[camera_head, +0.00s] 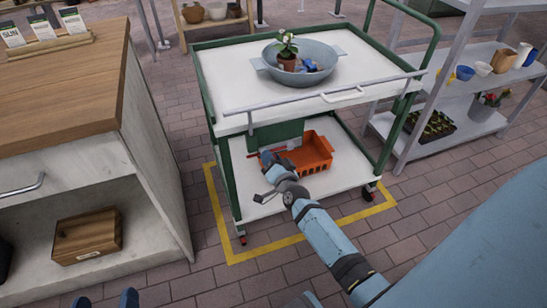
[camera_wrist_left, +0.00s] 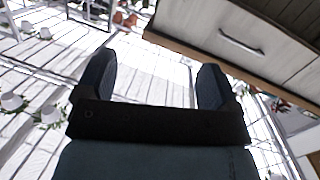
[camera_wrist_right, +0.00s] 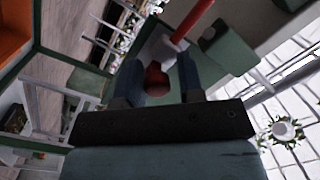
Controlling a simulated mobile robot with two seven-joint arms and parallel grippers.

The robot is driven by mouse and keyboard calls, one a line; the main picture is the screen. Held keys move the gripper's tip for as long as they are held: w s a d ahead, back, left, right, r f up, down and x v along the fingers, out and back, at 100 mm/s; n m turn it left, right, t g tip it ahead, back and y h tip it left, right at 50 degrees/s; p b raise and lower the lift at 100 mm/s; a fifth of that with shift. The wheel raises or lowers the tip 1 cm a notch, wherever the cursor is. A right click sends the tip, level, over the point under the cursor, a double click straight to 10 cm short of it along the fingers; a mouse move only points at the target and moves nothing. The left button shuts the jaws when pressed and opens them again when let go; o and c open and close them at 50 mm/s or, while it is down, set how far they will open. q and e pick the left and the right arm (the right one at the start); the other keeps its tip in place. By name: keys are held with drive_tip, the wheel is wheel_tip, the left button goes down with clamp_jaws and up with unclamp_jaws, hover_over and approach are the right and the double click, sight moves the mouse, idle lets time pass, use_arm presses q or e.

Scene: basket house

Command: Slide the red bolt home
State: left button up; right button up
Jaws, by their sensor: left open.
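The red bolt shows in the right wrist view as a round red knob (camera_wrist_right: 157,80) between the fingers and a red rod (camera_wrist_right: 196,20) beyond a white bracket (camera_wrist_right: 166,46). In the head view a thin piece of its red rod (camera_head: 253,155) shows below a green panel (camera_head: 275,135) under the cart's top. My right gripper (camera_head: 268,158) reaches into the cart's lower level, and its fingers (camera_wrist_right: 160,70) are partly closed around the knob. My left gripper (camera_head: 105,300) is low at the bottom left, open and empty, and its spread fingers (camera_wrist_left: 155,85) also show in the left wrist view.
The cart (camera_head: 230,122) has a grey basin (camera_head: 335,65) with a potted plant on top. An orange crate (camera_head: 318,152) stands on its lower shelf, close to my right gripper. A wooden-topped counter (camera_head: 70,95) stands left and a grey shelf rack (camera_head: 440,143) right.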

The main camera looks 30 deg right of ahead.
drive_tip(key=shift+o, duration=1)
use_arm(q)
drive_tip(key=shift+w+r, duration=0.15)
drive_tip(key=shift+r, duration=0.2)
drive_tip(key=shift+r, duration=0.1)
use_arm(e)
drive_tip(key=shift+s, duration=0.25)
use_arm(q)
wheel_tip(320, 180, down, 6)
drive_tip(key=s+a+g+y+p, duration=0.1)
drive_tip(key=a+g+p, duration=0.1)
drive_tip(key=shift+s+a+r+y+p, duration=0.2)
drive_tip(key=shift+s+r+y+p, duration=0.05)
drive_tip(key=shift+y+p, duration=0.15)
use_arm(e)
drive_tip(key=s+a, duration=0.2)
drive_tip(key=s, duration=1.1)
use_arm(q)
drive_tip(key=shift+s+d, duration=0.1)
